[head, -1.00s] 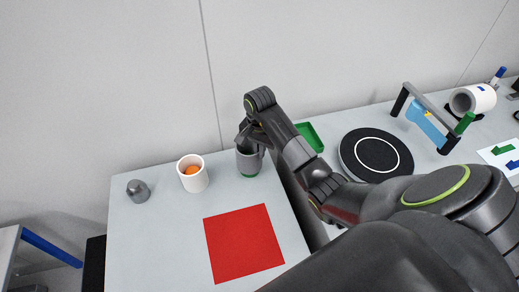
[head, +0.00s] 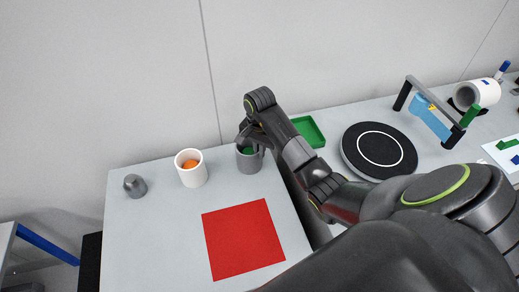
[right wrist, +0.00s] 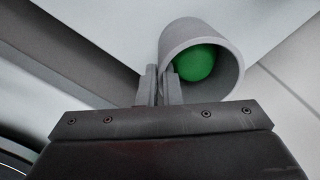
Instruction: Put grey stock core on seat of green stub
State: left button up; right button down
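The grey stock core (head: 249,163) is a hollow grey tube standing upright on the left table near its back right corner. The green stub (head: 247,151) shows as a rounded green top inside it; its lower part is hidden by the tube wall. In the right wrist view the core (right wrist: 233,78) surrounds the green stub (right wrist: 196,64). My right gripper (right wrist: 161,85) has its fingers on either side of the core's near wall and looks closed on it. In the head view the right gripper (head: 247,140) reaches down at the rim. My left gripper is out of view.
A white cup (head: 192,175) with an orange rounded thing (head: 190,164) inside stands left of the core. A grey domed piece (head: 135,187) is farther left. A red square (head: 242,240) lies in front. A green tray (head: 309,131) and black disc (head: 379,151) lie right, beyond a gap.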

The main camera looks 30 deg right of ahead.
dwell(0.3)
jog(key=c, duration=1.5)
grip_release()
jog(key=shift+c, duration=0.2)
jog(key=shift+r, duration=0.3)
notch_tip(320, 180, up, 3)
jog(key=shift+r, duration=0.1)
notch_tip(320, 180, up, 14)
jog(key=p, duration=1.3)
jog(key=shift+f+p, duration=0.25)
jog(key=shift+p, duration=0.05)
